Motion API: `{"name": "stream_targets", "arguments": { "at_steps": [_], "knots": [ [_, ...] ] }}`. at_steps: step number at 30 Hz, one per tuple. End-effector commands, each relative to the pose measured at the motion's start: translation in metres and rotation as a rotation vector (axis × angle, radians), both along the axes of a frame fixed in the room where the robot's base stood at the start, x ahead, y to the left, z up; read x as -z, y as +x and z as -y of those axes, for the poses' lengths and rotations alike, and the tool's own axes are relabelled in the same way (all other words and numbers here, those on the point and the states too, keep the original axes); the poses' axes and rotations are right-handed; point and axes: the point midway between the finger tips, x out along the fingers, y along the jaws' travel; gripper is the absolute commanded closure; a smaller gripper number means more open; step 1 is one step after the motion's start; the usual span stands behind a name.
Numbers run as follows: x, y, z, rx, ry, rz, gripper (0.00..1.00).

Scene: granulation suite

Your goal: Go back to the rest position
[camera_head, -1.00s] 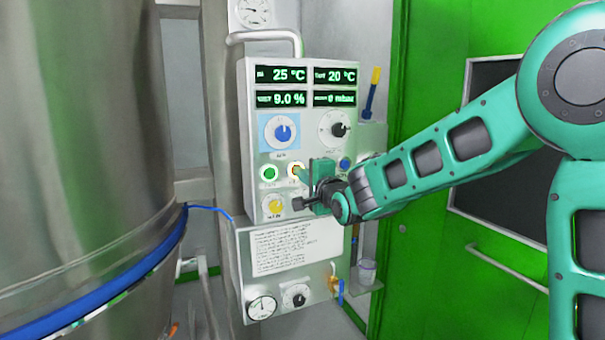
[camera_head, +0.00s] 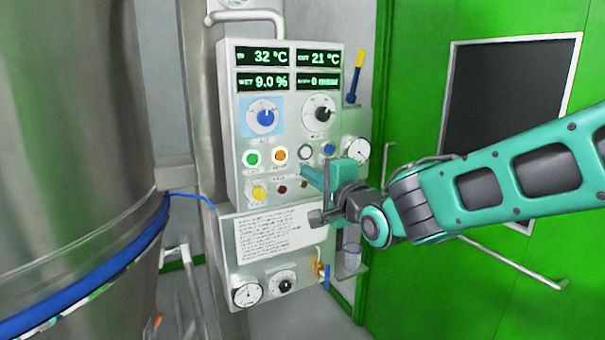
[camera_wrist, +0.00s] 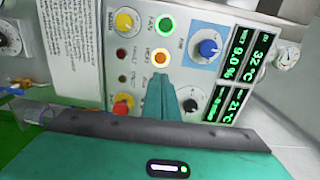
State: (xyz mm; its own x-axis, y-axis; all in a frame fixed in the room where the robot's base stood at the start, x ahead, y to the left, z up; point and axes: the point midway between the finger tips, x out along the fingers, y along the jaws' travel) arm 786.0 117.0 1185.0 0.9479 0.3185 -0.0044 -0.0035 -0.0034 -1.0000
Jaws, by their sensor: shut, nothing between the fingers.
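My gripper (camera_head: 312,180) is shut and empty in front of the lower right of the control panel (camera_head: 234,130). It stands apart from the orange button (camera_head: 280,155), which is lit, as is the green button (camera_head: 251,158) left of it. In the wrist view my shut fingers (camera_wrist: 161,92) point at the panel, just below the lit orange button (camera_wrist: 161,58). The displays read 32 °C, 21 °C and 9.0 %; the fourth is too small to read surely. My gripper hides part of the panel's lower right.
A large steel vessel (camera_head: 80,120) with a blue band fills the left. A green door (camera_head: 420,100) with a dark window is behind my arm on the right. A cup (camera_head: 351,257) sits on a small shelf beside the panel. A gauge (camera_head: 356,150) sticks out at the panel's right.

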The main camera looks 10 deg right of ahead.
Motion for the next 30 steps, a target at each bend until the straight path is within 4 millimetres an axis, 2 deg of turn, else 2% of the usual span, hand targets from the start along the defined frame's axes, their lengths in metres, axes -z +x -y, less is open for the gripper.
{"name": "stream_targets", "arguments": {
  "at_steps": [15,19,23,25,30],
  "knots": [
    [0.0,-0.002,-0.001,-0.002,-0.001,-0.001,1.0],
    [0.008,-0.001,0.012,0.021,-0.05,-0.024,1.0],
    [0.034,-0.003,0.055,0.084,-0.218,-0.113,1.0],
    [0.056,-0.01,0.089,0.118,-0.343,-0.193,1.0],
    [0.108,-0.049,0.171,0.151,-0.63,-0.427,1.0]
  ]
}}
